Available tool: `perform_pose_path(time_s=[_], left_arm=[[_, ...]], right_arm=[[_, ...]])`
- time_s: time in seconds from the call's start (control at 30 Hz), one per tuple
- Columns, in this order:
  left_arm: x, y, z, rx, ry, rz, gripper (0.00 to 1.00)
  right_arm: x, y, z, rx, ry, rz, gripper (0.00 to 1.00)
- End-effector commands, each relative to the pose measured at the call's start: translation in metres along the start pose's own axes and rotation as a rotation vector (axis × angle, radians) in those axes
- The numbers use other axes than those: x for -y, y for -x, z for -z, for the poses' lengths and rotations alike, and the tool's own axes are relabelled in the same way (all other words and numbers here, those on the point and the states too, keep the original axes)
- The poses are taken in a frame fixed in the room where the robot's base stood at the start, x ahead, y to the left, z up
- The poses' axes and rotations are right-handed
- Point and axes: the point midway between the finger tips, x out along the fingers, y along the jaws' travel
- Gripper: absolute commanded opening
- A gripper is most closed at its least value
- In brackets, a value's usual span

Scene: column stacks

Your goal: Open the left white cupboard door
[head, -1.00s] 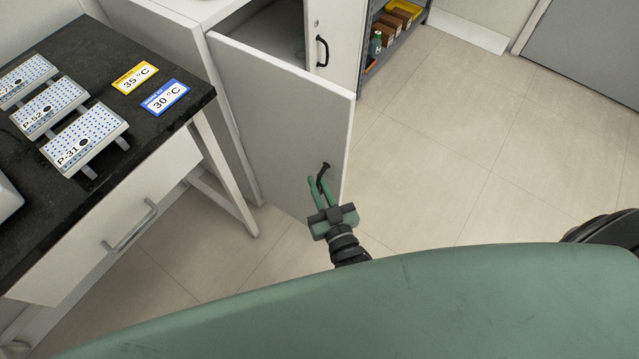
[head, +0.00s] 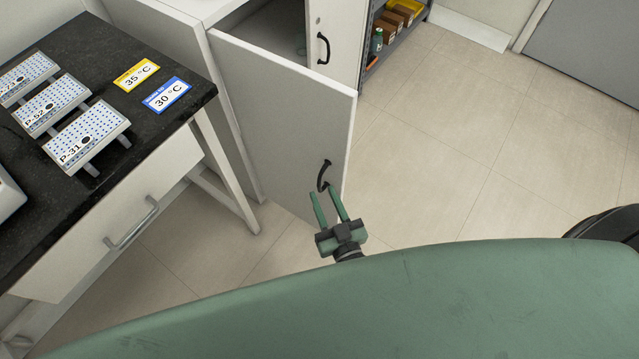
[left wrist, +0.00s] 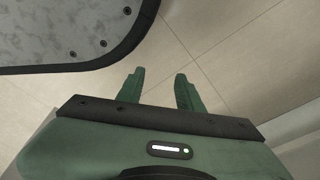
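The left white cupboard door (head: 275,120) stands swung wide open in the head view, showing the grey cupboard interior (head: 268,32). Its black handle (head: 321,178) is near the door's free edge. My right gripper (head: 325,192) is just below and in front of this handle. Its two green fingers are spread and nothing shows between them; whether a fingertip touches the handle's lower end I cannot tell. My left gripper (left wrist: 158,80) shows only in the left wrist view, open and empty above floor tiles.
The other cupboard door (head: 333,25), with its own black handle, is closed. A black-topped bench (head: 120,125) with racks and temperature labels stands at left, its drawer (head: 110,220) below. A shelf (head: 385,50) is behind. The tiled floor (head: 450,150) at right is clear.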

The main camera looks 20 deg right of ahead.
Motion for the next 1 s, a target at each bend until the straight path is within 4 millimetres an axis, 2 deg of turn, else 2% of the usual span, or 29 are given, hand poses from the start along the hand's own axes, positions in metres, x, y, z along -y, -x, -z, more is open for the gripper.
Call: perform_pose_path(time_s=[0.1,0.27,0.87,1.0], left_arm=[[0.000,-0.003,-0.005,0.006,-0.001,0.000,0.36],[-0.001,-0.005,-0.007,0.006,-0.003,-0.001,0.36],[-0.004,-0.004,-0.007,0.009,0.002,-0.005,0.36],[-0.002,0.010,0.009,-0.004,0.003,-0.003,0.36]], right_arm=[[0.000,0.017,0.000,0.000,0.001,0.001,0.32],[0.001,0.027,0.000,0.000,0.001,0.002,0.32],[0.000,0.026,0.001,0.004,0.001,0.002,0.32],[-0.004,0.018,-0.001,0.069,0.005,0.018,0.32]])
